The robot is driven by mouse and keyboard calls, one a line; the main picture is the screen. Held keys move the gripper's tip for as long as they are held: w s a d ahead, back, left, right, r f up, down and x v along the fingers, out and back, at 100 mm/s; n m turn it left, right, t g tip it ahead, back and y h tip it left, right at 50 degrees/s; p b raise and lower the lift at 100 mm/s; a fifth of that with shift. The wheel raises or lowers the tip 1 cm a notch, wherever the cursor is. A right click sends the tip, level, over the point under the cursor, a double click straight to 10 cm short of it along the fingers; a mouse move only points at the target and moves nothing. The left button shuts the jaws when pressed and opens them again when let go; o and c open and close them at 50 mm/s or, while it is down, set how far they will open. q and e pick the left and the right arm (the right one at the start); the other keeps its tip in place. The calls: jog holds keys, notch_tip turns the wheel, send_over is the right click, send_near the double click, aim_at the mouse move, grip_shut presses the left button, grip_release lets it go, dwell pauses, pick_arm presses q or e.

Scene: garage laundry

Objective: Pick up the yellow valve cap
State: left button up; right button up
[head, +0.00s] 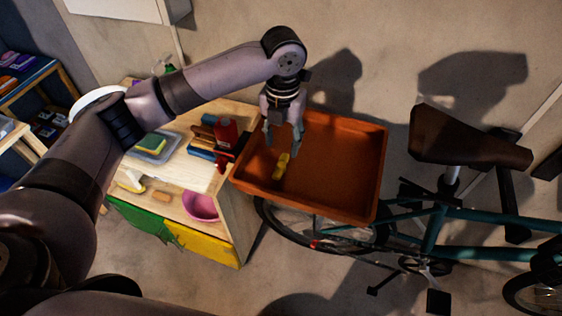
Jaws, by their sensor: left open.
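The yellow valve cap (282,166) lies in the orange-brown tray (335,205), towards its left side. My left gripper (283,140) points down over the tray, just above the cap in the picture. Its fingers are spread and nothing is between them. I cannot tell how much height separates the fingertips from the cap. My right gripper does not show.
A wooden workbench (238,190) stands left of the tray, with a red bottle (226,135), a sponge (152,143) and a pink bowl (200,205). A teal bicycle (435,230) with a brown saddle (465,138) stands at the right. The tray's walls surround the cap.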

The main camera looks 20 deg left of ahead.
aim_at(281, 164)
pick_arm(q)
notch_tip(281, 164, down, 3)
jog(key=shift+w+r, duration=0.15)
jog(key=shift+f+p, duration=0.25)
jog(key=shift+p, duration=0.2)
jog(key=f+p, duration=0.1)
jog(key=s+f, duration=0.1)
jog(key=f, duration=0.1)
jog(key=shift+a+f+p, duration=0.1)
jog(key=shift+f+p, duration=0.2)
jog(key=shift+p, duration=0.05)
jog(key=shift+w+f, duration=0.1)
jog(key=shift+f, duration=0.4)
jog(key=c, duration=0.8)
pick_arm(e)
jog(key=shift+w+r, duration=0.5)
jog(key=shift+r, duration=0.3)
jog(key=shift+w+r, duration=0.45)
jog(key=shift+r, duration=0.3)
pick_arm(q)
jog(key=shift+r, duration=0.1)
jog(key=shift+c, duration=0.2)
